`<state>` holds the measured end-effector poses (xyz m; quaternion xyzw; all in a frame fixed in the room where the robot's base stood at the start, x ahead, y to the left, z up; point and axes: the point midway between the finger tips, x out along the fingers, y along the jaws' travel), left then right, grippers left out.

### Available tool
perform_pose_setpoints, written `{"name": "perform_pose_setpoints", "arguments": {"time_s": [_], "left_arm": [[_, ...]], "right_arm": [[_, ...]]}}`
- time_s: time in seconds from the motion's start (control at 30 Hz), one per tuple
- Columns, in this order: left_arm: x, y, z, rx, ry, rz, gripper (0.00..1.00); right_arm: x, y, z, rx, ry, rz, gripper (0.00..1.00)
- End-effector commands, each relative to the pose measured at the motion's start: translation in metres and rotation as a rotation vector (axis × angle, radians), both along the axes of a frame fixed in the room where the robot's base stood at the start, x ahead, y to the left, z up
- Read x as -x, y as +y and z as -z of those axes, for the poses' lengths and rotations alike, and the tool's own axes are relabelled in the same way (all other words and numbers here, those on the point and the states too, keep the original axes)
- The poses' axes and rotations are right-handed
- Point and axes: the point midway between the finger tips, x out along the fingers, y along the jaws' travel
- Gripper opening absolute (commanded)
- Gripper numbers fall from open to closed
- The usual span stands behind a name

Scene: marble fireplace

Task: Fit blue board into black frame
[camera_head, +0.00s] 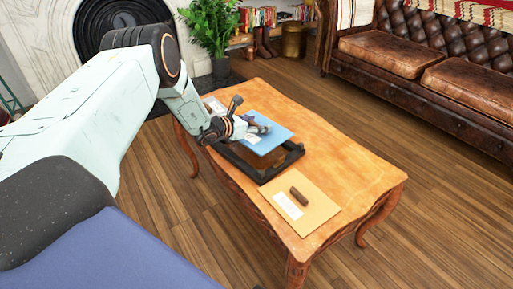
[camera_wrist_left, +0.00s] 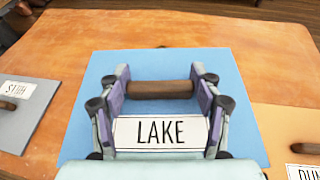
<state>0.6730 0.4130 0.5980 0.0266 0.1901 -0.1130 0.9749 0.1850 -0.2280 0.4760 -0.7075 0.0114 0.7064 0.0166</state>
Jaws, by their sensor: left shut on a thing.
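The blue board (camera_head: 281,132) has a LAKE label (camera_wrist_left: 160,131) and a brown bar handle (camera_wrist_left: 158,89). My left gripper (camera_head: 258,128) is shut on that handle, with its fingers on both ends of the bar in the left wrist view (camera_wrist_left: 160,95). The black frame (camera_head: 264,178) lies on the table, with its near side and corner showing. The board overlaps the frame's far part in the head view and hides it. I cannot tell the gap between board and frame. My right gripper is not in view.
A wooden table (camera_head: 345,180) carries a tan board (camera_head: 318,209) with a dark handle (camera_head: 299,196) at the near right of the frame. A grey board (camera_wrist_left: 32,115) labelled HILLS lies on the other side. The table's right part is clear. A leather sofa (camera_head: 420,60) stands behind.

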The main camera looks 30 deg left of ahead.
Motion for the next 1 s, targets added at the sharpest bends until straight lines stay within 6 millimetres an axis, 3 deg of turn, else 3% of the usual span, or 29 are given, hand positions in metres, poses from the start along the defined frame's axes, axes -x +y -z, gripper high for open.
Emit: {"name": "perform_pose_setpoints", "arguments": {"time_s": [0.03, 0.1, 0.37, 0.6, 0.97, 1.0], "left_arm": [[0.001, 0.000, 0.016, -0.001, 0.002, 0.001, 0.28], [0.001, 0.000, 0.028, -0.002, 0.001, 0.002, 0.28], [0.000, 0.000, 0.046, -0.001, 0.000, 0.002, 0.28], [0.000, 0.000, 0.078, -0.001, 0.000, 0.002, 0.28], [0.001, 0.000, 0.080, -0.002, 0.001, 0.002, 0.28], [0.001, 0.000, 0.081, -0.002, 0.002, 0.002, 0.66]], "right_arm": [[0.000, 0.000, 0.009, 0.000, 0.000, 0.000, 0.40], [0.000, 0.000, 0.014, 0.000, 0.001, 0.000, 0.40], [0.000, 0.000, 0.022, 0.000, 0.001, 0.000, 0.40], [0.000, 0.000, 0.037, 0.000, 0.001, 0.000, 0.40], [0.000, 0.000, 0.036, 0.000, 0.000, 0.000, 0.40], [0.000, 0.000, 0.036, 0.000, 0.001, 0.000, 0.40]]}}
